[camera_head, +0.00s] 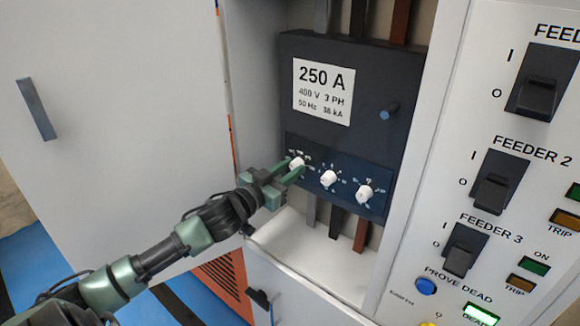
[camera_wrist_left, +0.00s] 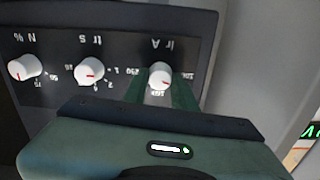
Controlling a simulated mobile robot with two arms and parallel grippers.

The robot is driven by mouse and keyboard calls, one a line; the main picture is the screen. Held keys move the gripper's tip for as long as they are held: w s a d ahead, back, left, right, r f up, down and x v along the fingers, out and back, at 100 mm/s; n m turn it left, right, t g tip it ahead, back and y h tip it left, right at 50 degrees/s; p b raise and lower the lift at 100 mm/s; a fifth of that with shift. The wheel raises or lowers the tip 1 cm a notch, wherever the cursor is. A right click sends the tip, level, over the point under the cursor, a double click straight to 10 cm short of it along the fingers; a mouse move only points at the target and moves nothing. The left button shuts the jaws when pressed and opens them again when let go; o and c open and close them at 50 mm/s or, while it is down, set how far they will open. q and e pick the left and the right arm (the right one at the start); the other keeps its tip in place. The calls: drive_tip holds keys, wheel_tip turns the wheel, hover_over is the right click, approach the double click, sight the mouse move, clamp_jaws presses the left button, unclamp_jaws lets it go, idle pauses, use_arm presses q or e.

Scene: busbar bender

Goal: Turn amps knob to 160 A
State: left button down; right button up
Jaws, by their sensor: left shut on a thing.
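The amps knob (camera_head: 297,162) is the leftmost of three white knobs on the dark blue panel of the breaker marked 250 A. In the left wrist view, upside down, the knob (camera_wrist_left: 160,75) sits under the label "Ir A", with a small red pointer mark and a scale around it. The mark appears to lie toward the number that looks like 160, but its exact setting is hard to read. My left gripper (camera_head: 292,171) is shut on this knob, with a green finger on each side. My right gripper is not in view.
The middle knob (camera_head: 328,179) and right knob (camera_head: 364,194) sit close by on the same panel. An open cabinet door (camera_head: 120,110) stands left; feeder switches (camera_head: 497,182) are on the right panel.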

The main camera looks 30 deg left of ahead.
use_arm(q)
drive_tip(key=m+p, duration=0.1)
drive_tip(key=m, duration=0.2)
drive_tip(key=shift+r+m, duration=0.1)
drive_tip(key=shift+m, duration=0.3)
drive_tip(key=m+p, duration=0.1)
drive_tip(key=m, duration=0.2)
drive_tip(key=shift+m, duration=0.3)
drive_tip(key=m, duration=0.3)
drive_tip(key=shift+m, duration=0.3)
drive_tip(key=shift+m+p, duration=0.45)
drive_tip(key=shift+m, duration=1.25)
drive_tip(key=c, duration=1.1)
unclamp_jaws()
drive_tip(key=shift+d, duration=0.1)
drive_tip(key=shift+s+f, duration=0.15)
drive_tip(key=shift+f, duration=0.05)
